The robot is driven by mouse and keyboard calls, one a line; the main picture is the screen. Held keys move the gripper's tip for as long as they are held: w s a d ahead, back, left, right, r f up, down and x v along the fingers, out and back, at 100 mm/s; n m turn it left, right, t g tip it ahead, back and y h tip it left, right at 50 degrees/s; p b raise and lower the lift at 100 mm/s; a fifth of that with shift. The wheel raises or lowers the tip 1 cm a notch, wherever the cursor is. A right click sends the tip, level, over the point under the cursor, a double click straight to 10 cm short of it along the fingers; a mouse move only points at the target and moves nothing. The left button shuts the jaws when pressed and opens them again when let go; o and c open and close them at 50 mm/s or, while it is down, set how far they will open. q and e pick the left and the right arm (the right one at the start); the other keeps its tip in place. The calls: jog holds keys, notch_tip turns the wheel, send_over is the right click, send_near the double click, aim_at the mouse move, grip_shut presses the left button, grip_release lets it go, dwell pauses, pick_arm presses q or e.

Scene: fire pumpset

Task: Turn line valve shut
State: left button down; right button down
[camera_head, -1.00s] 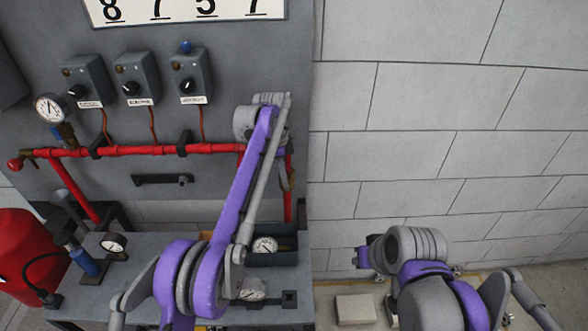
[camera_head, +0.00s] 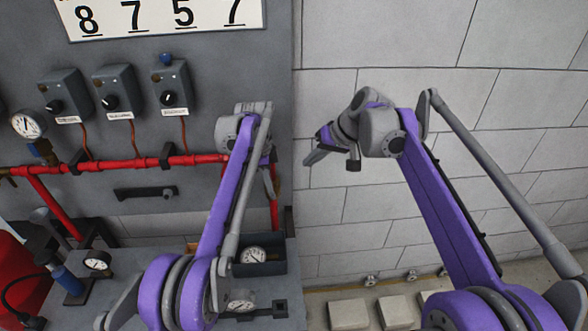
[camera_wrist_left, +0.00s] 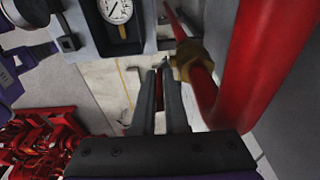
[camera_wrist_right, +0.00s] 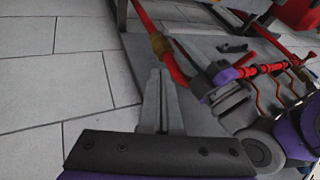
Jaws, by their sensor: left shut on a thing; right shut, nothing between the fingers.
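The red line (camera_head: 130,165) runs along the grey panel, and its right end drops behind my left arm. In the left wrist view a brass fitting (camera_wrist_left: 190,55) sits on the red pipe, just right of my left fingertips. My left gripper (camera_wrist_left: 164,68) is shut on a thin part beside this fitting, apparently the line valve's handle; the fingers hide most of it. In the head view my left arm hides the valve. My right gripper (camera_head: 308,160) is raised before the white wall, shut and empty.
Three switch boxes (camera_head: 115,92) and a gauge (camera_head: 28,124) are on the panel. Below, a bench (camera_head: 150,255) carries gauges and a dark tray (camera_head: 278,253). Pale blocks (camera_head: 350,314) lie on the floor.

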jog(key=w+a+f, duration=0.3)
jog(key=a+f, duration=0.5)
jog(key=shift+w, duration=0.15)
jog(key=shift+a, duration=0.1)
